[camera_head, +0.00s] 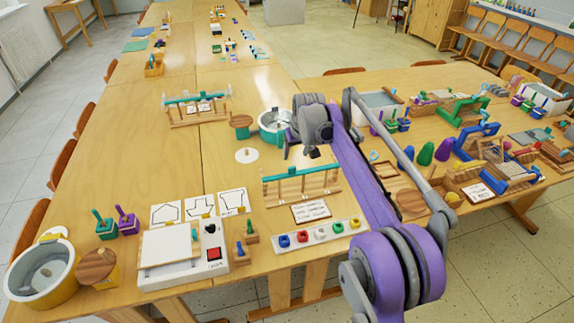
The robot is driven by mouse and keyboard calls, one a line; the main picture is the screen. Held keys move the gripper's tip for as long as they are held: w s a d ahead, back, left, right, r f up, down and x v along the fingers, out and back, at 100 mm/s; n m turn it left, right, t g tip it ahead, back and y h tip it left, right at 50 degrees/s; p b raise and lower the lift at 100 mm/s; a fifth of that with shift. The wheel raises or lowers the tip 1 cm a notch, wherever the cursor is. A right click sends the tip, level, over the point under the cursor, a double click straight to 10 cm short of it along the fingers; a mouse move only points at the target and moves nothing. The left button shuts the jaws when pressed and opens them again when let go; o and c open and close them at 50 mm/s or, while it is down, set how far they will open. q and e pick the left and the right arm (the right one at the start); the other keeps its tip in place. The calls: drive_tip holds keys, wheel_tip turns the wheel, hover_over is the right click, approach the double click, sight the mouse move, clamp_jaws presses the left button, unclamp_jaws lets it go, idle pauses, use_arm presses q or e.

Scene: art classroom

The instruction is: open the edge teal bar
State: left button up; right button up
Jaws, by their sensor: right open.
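One teal bar (300,171) tops a small wooden rack near the table's front edge. A second teal bar (193,98) tops a similar wooden rack farther back and to the left. My right gripper (313,153) reaches in from the lower right and points down, appearing just above and behind the right part of the nearer bar. Its fingers are small and dark here; it is open, with nothing seen between them. I cannot tell whether it touches the nearer bar. My left gripper is out of view.
A teal-rimmed pot (273,124) stands behind the nearer rack, beside my arm. A sign card (311,211) and a white strip of coloured knobs (318,234) lie in front. A white device (170,250) stands left. My purple arm hides part of the table right of the rack.

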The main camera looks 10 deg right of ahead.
sight(292, 167)
drive_tip(key=x, duration=1)
drive_tip(key=shift+d, duration=0.1)
clamp_jaws()
idle(1.1)
